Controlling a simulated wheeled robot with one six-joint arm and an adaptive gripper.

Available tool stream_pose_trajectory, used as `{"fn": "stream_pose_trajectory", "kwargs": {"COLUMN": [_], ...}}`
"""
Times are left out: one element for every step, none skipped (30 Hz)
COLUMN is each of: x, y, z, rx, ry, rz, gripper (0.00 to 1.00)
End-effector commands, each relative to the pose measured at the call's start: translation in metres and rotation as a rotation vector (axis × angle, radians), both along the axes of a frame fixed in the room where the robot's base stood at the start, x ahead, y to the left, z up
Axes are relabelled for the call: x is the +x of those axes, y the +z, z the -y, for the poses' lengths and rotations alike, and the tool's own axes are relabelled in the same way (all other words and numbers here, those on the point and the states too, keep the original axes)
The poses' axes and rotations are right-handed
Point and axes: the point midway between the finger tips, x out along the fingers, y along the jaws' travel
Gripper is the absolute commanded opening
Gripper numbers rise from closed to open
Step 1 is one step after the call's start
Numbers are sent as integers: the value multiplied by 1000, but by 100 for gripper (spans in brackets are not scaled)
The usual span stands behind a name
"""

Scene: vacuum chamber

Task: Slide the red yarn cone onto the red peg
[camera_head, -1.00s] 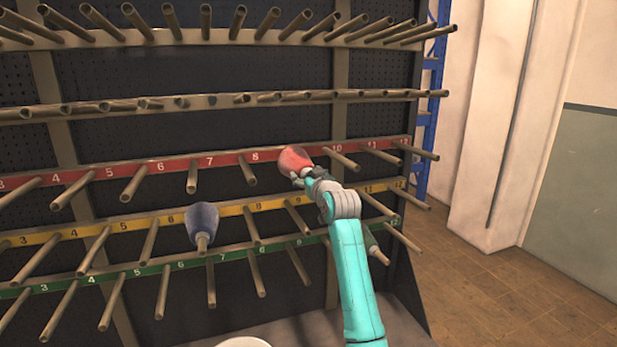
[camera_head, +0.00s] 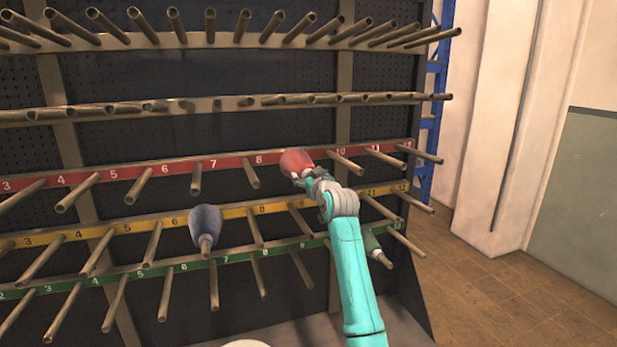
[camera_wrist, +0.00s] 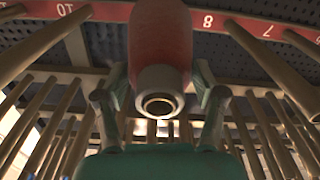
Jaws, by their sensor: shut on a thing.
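The red yarn cone (camera_head: 296,161) is in front of the red-labelled rail (camera_head: 125,172), between labels 8 and 10. Label 9 and its peg are hidden behind the cone and my gripper. My gripper (camera_head: 301,177) is shut on the cone near its front end. In the wrist view the cone (camera_wrist: 160,45) stands between the two fingers (camera_wrist: 160,92), its pale tube end facing the camera and its far end toward the red rail (camera_wrist: 225,25). I cannot tell whether a peg is inside the tube.
Bare pegs flank the cone, under label 8 (camera_head: 250,173) and label 10 (camera_head: 346,162). A blue cone (camera_head: 205,226) sits on the yellow rail row below left. A green cone (camera_head: 373,243) is at the lower right, partly behind my arm. Open floor (camera_head: 500,290) lies right of the rack.

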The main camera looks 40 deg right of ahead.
Motion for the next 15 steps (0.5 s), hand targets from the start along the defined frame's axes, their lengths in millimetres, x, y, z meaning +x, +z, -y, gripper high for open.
{"fn": "stream_pose_trajectory", "kwargs": {"x": [0,0,0,0,1,2,3,4,5,6,7,8,9,10,11], "y": [2,2,2,2,2,2,2,2,2,2,2,2,1,1,1], "z": [0,0,0,0,0,1,1,1,1,2,2,2,3,3,3], "rx": [-1,-1,-1,-1,-1,-1,-1,-1,-1,-1,-1,-1,-1,-1,-1], "ry": [-1,-1,-1,-1,-1,-1,-1,0,0,0,0,1,0,0,0], "rz": [3,3,3,3,3,3,3,4,4,4,4,4,3,2,2], "gripper": [0,0,0,0,0,0,0,0,0,0,0,0,0,0,0]}}
